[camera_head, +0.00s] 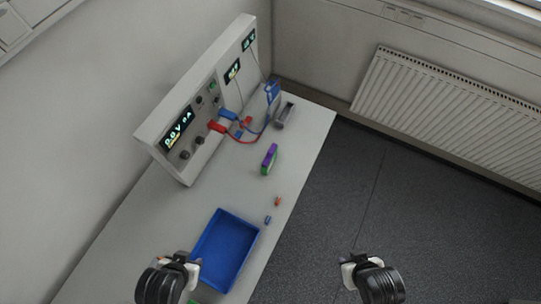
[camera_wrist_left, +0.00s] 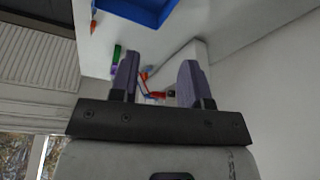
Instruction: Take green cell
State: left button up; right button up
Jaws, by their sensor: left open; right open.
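Another bit of green (camera_head: 193,301) shows at the bottom edge of the head view, mostly hidden. My left gripper (camera_head: 184,264) is open and empty near the blue tray's lower left side, well apart from the green and purple cell. Its spread fingers (camera_wrist_left: 159,80) show in the wrist view. My right gripper (camera_head: 350,268) is open and empty, over the floor right of the table.
The blue tray (camera_head: 254,240) looks empty. Small orange (camera_head: 277,201) and blue (camera_head: 268,220) pieces lie near the table's right edge. The cycler (camera_head: 160,132) has red and blue leads. A blue cell (camera_head: 272,91) and grey holder (camera_head: 286,115) stand at the back.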

pick_arm(q)
jog(key=shift+o, duration=0.3)
jog(key=shift+o, duration=1.3)
